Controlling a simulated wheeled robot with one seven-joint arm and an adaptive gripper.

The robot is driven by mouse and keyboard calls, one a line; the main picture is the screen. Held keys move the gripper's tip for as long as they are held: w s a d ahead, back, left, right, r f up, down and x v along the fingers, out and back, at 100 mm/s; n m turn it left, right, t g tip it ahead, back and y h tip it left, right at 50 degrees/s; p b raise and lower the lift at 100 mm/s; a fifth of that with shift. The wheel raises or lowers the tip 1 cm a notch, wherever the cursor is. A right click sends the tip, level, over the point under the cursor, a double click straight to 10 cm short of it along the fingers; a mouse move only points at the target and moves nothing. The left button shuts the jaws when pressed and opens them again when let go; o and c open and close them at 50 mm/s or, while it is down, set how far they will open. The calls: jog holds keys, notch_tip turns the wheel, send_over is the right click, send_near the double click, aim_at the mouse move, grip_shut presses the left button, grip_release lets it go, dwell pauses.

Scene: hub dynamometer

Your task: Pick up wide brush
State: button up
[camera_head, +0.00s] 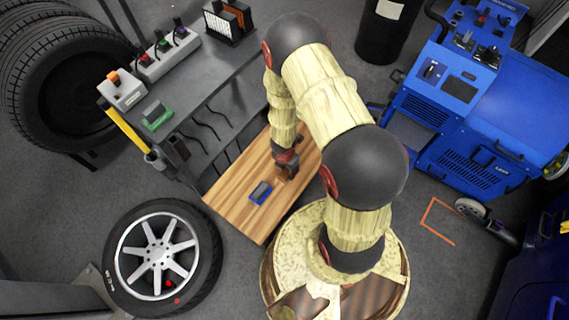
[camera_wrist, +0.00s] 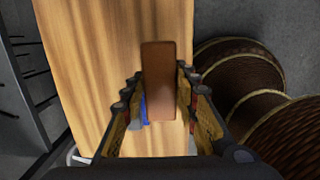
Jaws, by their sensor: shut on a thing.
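The wide brush shows as a plain brown block (camera_wrist: 160,78) in the wrist view, upright in the picture between the two fingers. My gripper (camera_wrist: 158,100) is shut on it, with one finger on each side. No bristles show from this angle. In the head view my gripper (camera_head: 287,160) points down over the wooden board (camera_head: 236,203), and the brown brush (camera_head: 287,174) shows small at its tip. I cannot tell whether the brush touches the board or hangs just above it.
A blue block with a dark grey top (camera_head: 261,192) lies on the board, left of my gripper. A grey bench (camera_head: 205,75) with switch boxes and a green block (camera_head: 157,115) stands behind left. A wheel (camera_head: 158,258) lies left. A blue machine (camera_head: 470,120) stands right.

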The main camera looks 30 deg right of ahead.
jog(key=s+r, duration=0.2)
jog(key=s, duration=0.4)
jog(key=shift+a+r, duration=0.4)
jog(key=shift+a, duration=0.05)
jog(key=o, duration=0.6)
jog(key=c, duration=0.4)
